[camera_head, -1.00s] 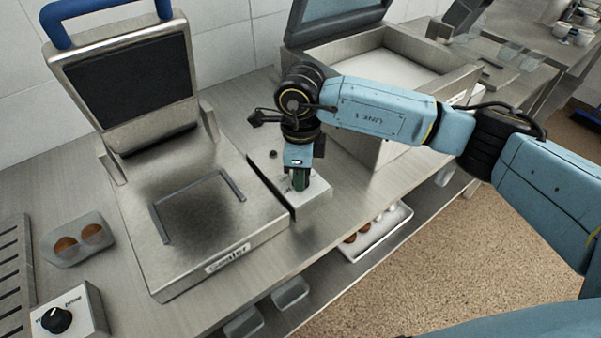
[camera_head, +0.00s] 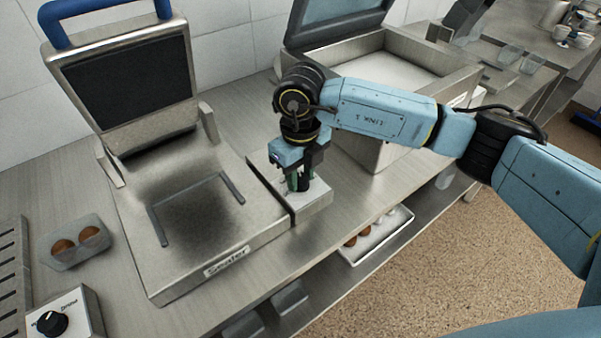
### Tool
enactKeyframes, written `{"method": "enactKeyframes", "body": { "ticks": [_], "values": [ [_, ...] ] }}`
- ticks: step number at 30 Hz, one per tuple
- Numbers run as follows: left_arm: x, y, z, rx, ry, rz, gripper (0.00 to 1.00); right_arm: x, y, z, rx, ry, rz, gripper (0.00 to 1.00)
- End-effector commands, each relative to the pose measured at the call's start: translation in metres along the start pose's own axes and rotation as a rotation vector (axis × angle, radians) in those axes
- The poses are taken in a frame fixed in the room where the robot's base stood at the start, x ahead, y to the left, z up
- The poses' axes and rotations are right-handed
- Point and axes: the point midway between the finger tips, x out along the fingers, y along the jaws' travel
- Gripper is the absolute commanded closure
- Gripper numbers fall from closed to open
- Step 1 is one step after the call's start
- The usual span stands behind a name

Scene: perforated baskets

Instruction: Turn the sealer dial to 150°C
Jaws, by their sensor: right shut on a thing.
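The sealer (camera_head: 185,235) is a metal machine with its lid raised and a blue handle at the top. Its small control box (camera_head: 312,203) with a pale top sits against its right side. My right gripper (camera_head: 299,184) points down over this box, shut on the dark sealer dial (camera_head: 303,184). The fingers hide most of the dial and its markings, so its setting cannot be read. My left gripper is not in view.
Another dial box (camera_head: 58,318) stands at the bottom left, near a clear tray (camera_head: 77,243) with brown items. A second open-lidded machine (camera_head: 385,75) stands behind my right arm. A white tray (camera_head: 376,240) sits on the lower shelf.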

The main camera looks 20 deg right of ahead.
Motion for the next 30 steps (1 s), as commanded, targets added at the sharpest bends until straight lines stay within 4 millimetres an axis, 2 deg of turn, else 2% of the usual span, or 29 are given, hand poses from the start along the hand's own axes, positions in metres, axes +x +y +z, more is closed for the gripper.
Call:
{"method": "enactKeyframes", "body": {
  "ticks": [17,18,22,30],
  "values": [
    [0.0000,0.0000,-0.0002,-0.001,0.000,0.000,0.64,-0.0014,-0.0007,0.0005,0.032,-0.001,-0.001,0.93],
    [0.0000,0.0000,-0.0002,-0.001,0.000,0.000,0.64,-0.0014,-0.0007,0.0005,0.032,-0.001,-0.001,0.66],
    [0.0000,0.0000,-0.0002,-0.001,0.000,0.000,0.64,-0.0011,-0.0005,0.0004,0.032,-0.001,-0.001,0.49],
    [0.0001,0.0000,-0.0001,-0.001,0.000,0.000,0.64,-0.0008,-0.0002,0.0002,0.031,0.000,0.000,0.48]
  ]
}}
